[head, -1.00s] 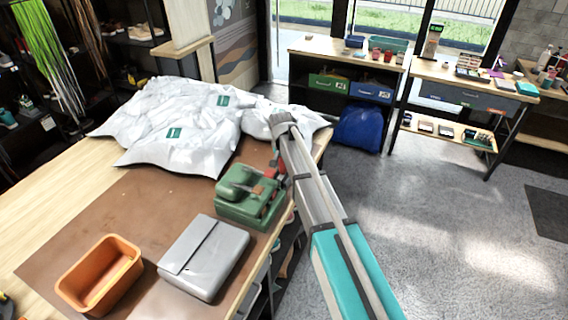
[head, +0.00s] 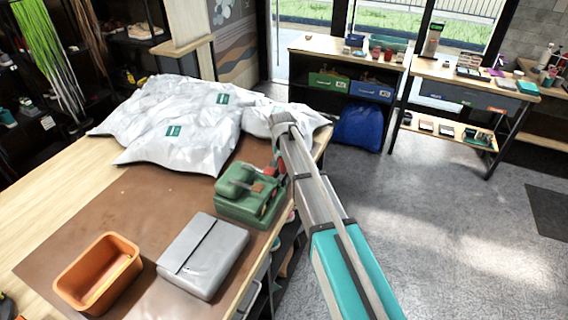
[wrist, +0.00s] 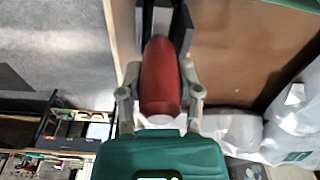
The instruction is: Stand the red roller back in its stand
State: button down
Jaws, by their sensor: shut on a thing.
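The red roller (wrist: 161,75) shows in the wrist view as a smooth rounded red body between the gripper's linkages. My gripper (wrist: 162,20) is shut on it, with dark fingers at the top of the view. In the head view a small red part (head: 281,167) shows beside the arm's end, above the table's right edge; the arm hides much of it. A green box-like thing (head: 245,207) stands on the brown mat just left of the gripper. I cannot tell whether it is the roller's stand.
A grey case (head: 203,256) and an orange bin (head: 98,274) sit on the brown mat (head: 140,205). Crumpled white bags (head: 185,120) cover the table's far end. Open floor (head: 430,220) lies to the right. A blue bag (head: 358,127) stands by the far shelf.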

jog(key=shift+w+a, duration=0.1)
jog(key=shift+a, duration=0.25)
dwell(0.7)
jog(key=shift+c, duration=1)
grip_release()
jog(key=shift+d, duration=0.1)
jog(key=shift+r, duration=0.1)
